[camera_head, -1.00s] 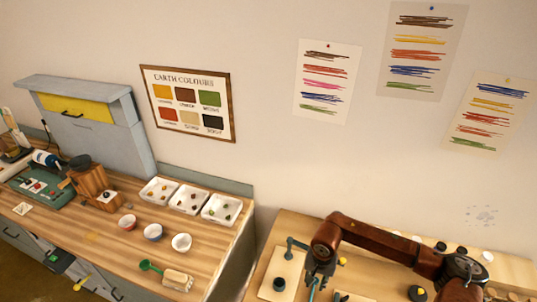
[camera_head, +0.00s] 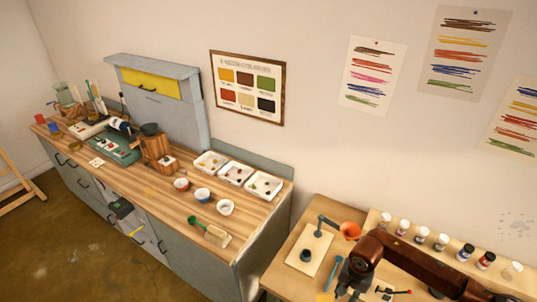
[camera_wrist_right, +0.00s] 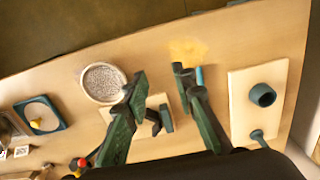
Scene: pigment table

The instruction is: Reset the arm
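My right arm (camera_head: 430,272) comes in from the right of the head view, over the right-hand table, with its gripper (camera_head: 348,288) low at the picture's bottom edge. In the right wrist view that gripper (camera_wrist_right: 158,76) has its two dark green fingers spread apart, with no object held between them. A small dark object (camera_wrist_right: 156,120) on a pale board shows behind the gap between the fingers. My left gripper and arm are not in view.
The right-hand table has a white-based stand (camera_head: 303,252), an orange funnel (camera_head: 350,230) and several jars (camera_head: 442,242). The wrist view shows a round dish of grey grains (camera_wrist_right: 103,82) and a dark cup (camera_wrist_right: 262,95). A wooden counter (camera_head: 140,180) stands at left.

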